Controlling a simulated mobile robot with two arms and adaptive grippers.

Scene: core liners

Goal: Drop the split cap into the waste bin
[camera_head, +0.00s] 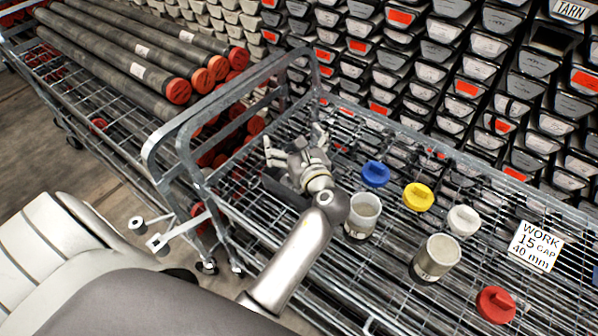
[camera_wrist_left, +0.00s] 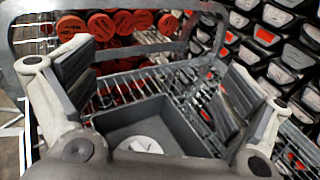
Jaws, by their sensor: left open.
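My left gripper (camera_head: 296,150) is open above the wire cart, its fingers spread wide in the left wrist view (camera_wrist_left: 155,90). A dark grey open-topped bin (camera_wrist_left: 185,112) lies below and between the fingers. In the head view only a dark part of the bin (camera_head: 284,190) shows, behind my gripper and wrist. A white round piece (camera_wrist_left: 141,144), which looks like a cap, lies inside the bin, apart from the fingers. Its lower part is hidden by my gripper body, and I cannot make out a split. Nothing is between the fingertips. My right gripper is out of view.
Blue (camera_head: 376,173), yellow (camera_head: 418,197), white (camera_head: 463,220) and red (camera_head: 496,305) caps stand on the cart. Two open pale cups (camera_head: 363,215) (camera_head: 436,258) and a work sign (camera_head: 536,245) are nearby. A tall cart frame (camera_head: 185,140) and red-capped tubes (camera_head: 120,60) lie left.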

